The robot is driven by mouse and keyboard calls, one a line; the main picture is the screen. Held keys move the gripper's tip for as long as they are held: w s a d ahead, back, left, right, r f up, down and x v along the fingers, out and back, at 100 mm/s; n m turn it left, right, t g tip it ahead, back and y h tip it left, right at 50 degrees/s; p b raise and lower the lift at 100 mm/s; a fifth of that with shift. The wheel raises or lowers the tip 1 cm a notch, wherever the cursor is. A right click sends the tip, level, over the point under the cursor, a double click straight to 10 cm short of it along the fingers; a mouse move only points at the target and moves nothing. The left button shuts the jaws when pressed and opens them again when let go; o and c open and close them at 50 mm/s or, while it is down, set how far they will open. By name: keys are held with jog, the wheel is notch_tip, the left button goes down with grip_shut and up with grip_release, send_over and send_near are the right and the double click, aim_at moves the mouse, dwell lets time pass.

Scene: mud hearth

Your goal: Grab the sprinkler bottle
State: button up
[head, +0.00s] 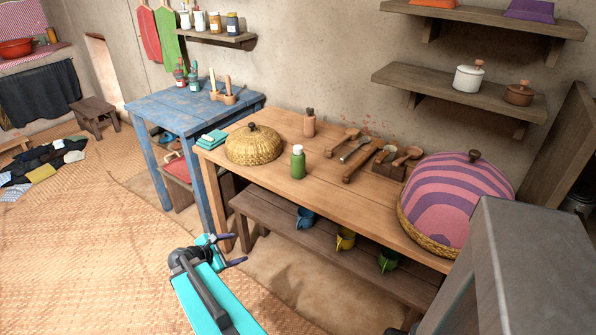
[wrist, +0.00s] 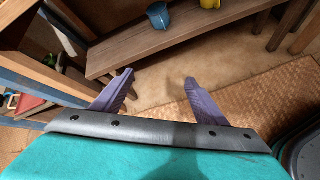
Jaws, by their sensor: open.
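A green bottle with a white cap (head: 298,164) stands upright near the front edge of the wooden table (head: 262,185). A small brown bottle (head: 309,124) stands at the back of the same table; I cannot tell for certain which one is the sprinkler bottle. My gripper (head: 230,250) is in front of the table, to the lower left of both bottles and apart from them. In the wrist view its two purple fingers (wrist: 159,78) are spread open with nothing between them. Neither bottle shows in the wrist view.
A woven basket lid (head: 252,145) and a large striped dome cover (head: 456,204) flank the green bottle. A low bench (head: 330,262) with cups stands in front. A blue table (head: 180,110) is at left. Matted floor (head: 90,250) is open.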

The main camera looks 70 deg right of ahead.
jog(key=s+d+r+n+g+h+b, duration=0.1)
jog(key=s+d+r+n+h+b, duration=0.3)
jog(key=d+r, duration=0.85)
jog(key=n+g+h, duration=0.1)
jog(key=n+h, duration=0.1)
jog(key=h, duration=0.1)
send_near(294, 163)
jog(key=x, duration=0.3)
jog(key=shift+b, duration=0.4)
jog(key=shift+p+x, duration=0.3)
jog(key=shift+x, duration=4)
jog(key=shift+p+x, duration=0.4)
jog(key=shift+x, duration=2.25)
jog(key=c, duration=1.2)
